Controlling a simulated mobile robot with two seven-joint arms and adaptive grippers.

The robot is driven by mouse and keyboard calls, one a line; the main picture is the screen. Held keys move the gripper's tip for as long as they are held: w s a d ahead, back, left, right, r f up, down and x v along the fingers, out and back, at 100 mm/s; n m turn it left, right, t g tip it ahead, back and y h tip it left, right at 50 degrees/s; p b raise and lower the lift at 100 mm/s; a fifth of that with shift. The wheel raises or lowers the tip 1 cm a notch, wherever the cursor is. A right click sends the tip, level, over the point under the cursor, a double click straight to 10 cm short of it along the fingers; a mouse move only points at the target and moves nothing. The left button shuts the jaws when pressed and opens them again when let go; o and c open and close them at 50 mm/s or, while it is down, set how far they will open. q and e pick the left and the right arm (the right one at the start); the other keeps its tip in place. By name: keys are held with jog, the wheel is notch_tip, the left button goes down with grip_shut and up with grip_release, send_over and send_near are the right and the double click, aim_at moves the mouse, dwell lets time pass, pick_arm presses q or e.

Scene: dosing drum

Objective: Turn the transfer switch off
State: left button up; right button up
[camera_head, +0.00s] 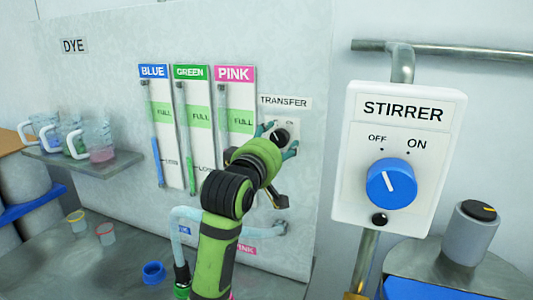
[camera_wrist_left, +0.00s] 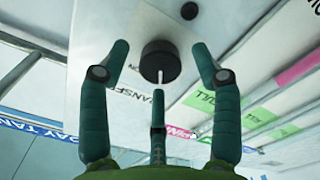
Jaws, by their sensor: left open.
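The transfer switch is a black round knob (camera_head: 281,136) on a pale plate on the wall panel, just below the TRANSFER label (camera_head: 285,102). In the left wrist view the knob (camera_wrist_left: 160,62) shows whole, with a white pointer line at its lower edge, directed toward the lower finger. My left gripper (camera_head: 277,143) is at the switch, its teal fingers spread around the knob. In the left wrist view the fingers of the gripper (camera_wrist_left: 160,50) stand open on both sides and below, with visible gaps. I cannot tell the switch's setting. My right gripper is not in view.
The STIRRER box (camera_head: 400,155) with a blue dial stands close on the right. Blue, green and pink gauges (camera_head: 195,130) are left of the switch. Jugs (camera_head: 95,140) sit on a shelf at left. A hose (camera_head: 190,215) and small cups (camera_head: 105,233) are below.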

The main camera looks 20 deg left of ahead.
pick_arm(q)
jog(key=s, duration=1.1)
jog(key=shift+a, duration=0.15)
jog(key=shift+f, duration=0.1)
